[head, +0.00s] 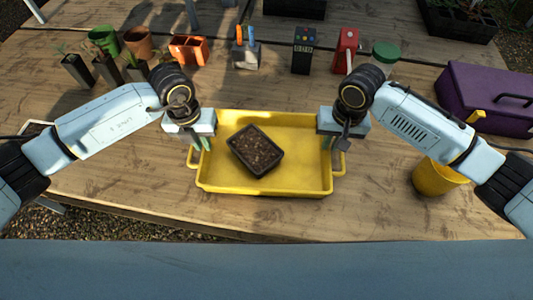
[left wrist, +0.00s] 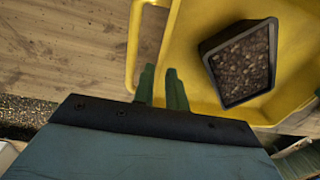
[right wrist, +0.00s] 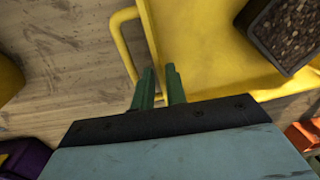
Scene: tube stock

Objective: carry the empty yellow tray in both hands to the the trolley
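The yellow tray (head: 290,185) is on the wooden table in front of me, a loop handle at each short side. It is not empty: a black pot of soil (head: 256,151) stands in it, left of the middle, also in the left wrist view (left wrist: 240,60) and right wrist view (right wrist: 290,35). My left gripper (head: 201,144) is at the tray's left rim, its green fingers close together on either side of the wall, beside the handle. My right gripper (head: 332,144) is likewise at the right rim. Both look closed on the wall; the contact itself is partly hidden.
A yellow pot (head: 437,178) and a purple toolbox (head: 490,98) stand to the right. Plant pots, an orange container (head: 189,49), a dark device (head: 304,50) and a red item (head: 345,50) line the back. No trolley is recognizable.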

